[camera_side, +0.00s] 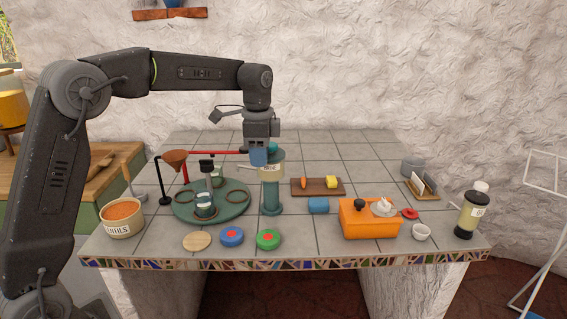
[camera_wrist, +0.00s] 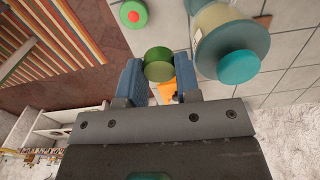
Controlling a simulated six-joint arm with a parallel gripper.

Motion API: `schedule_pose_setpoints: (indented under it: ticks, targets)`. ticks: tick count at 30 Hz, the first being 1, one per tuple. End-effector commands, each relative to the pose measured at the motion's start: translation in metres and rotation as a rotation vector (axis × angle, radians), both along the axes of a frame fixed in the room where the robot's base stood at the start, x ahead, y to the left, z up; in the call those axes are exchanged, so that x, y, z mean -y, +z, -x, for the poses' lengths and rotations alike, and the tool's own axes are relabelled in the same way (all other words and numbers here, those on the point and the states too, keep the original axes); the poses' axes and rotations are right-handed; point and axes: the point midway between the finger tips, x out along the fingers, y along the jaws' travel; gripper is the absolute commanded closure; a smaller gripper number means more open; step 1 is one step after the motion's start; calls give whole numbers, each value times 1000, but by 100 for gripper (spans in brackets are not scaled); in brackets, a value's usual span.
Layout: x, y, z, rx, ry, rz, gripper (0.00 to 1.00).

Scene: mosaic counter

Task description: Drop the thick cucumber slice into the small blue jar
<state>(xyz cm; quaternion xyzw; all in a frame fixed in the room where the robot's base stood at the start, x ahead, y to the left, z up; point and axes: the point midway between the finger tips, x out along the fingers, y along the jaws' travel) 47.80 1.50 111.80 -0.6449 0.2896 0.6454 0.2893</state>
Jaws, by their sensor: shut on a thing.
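The thick cucumber slice (camera_wrist: 158,63), a green disc, is held between the two blue fingers of my gripper (camera_wrist: 158,78) in the wrist view. In the side view my gripper (camera_side: 258,157) is high above the counter, by the top of a tall teal-capped dispenser (camera_side: 271,190); the slice cannot be made out there. I cannot tell for sure which thing is the small blue jar.
A green round tray (camera_side: 238,207) with small jars and a funnel stand (camera_side: 174,160) are left of the dispenser. A lentil bowl (camera_side: 122,232) is at the left. The orange box (camera_side: 368,222) and a brown board (camera_side: 314,194) are right. Round lids lie along the front.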

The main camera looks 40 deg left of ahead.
Motion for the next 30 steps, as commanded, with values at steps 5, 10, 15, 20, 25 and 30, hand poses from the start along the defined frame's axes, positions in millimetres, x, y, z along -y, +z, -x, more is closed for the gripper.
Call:
schedule_pose_setpoints:
  ticks: [5, 10, 15, 20, 25, 30]
  targets:
    - [-66, 1, 30, 1, 152, 0, 91]
    - [-110, 0, 59, 1, 265, 0, 91]
    - [-135, -2, 80, 2, 340, -1, 91]
    - [-138, -23, 83, -3, 349, 1, 91]
    - [-138, -46, 83, -1, 349, 0, 91]
    - [-138, -56, 83, 1, 348, 0, 91]
